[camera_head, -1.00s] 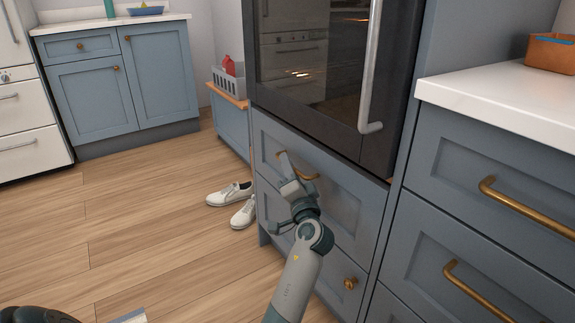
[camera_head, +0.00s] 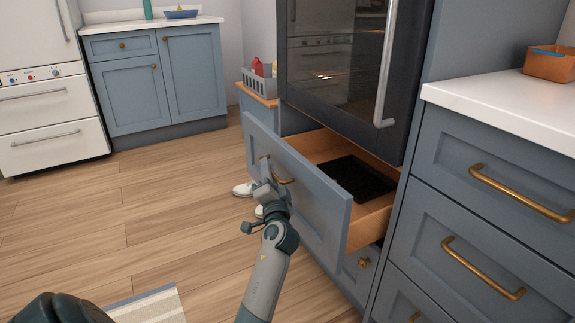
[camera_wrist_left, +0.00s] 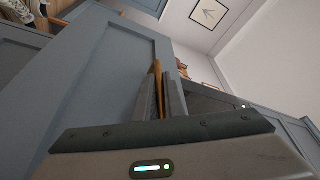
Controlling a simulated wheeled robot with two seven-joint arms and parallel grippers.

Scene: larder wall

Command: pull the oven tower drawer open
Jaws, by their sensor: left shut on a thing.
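The oven tower drawer (camera_head: 318,205) is a blue-grey panelled drawer below the dark oven, and it stands well open. Its wooden inside shows, with a black tray (camera_head: 358,178) lying in it. My left gripper (camera_head: 266,178) is at the drawer front, shut on the brass drawer handle (camera_head: 284,181). In the left wrist view the handle (camera_wrist_left: 158,80) sits between the two fingers, close to the drawer front (camera_wrist_left: 95,75). The gripper hides part of the handle. My right gripper is not in view.
The oven (camera_head: 340,70) with its long handle is above the drawer. A lower door with a brass knob (camera_head: 364,263) is beneath. White shoes (camera_head: 243,189) are on the floor behind the drawer front. Counter drawers (camera_head: 490,215) stand at right. Wooden floor (camera_head: 130,225) at left is open.

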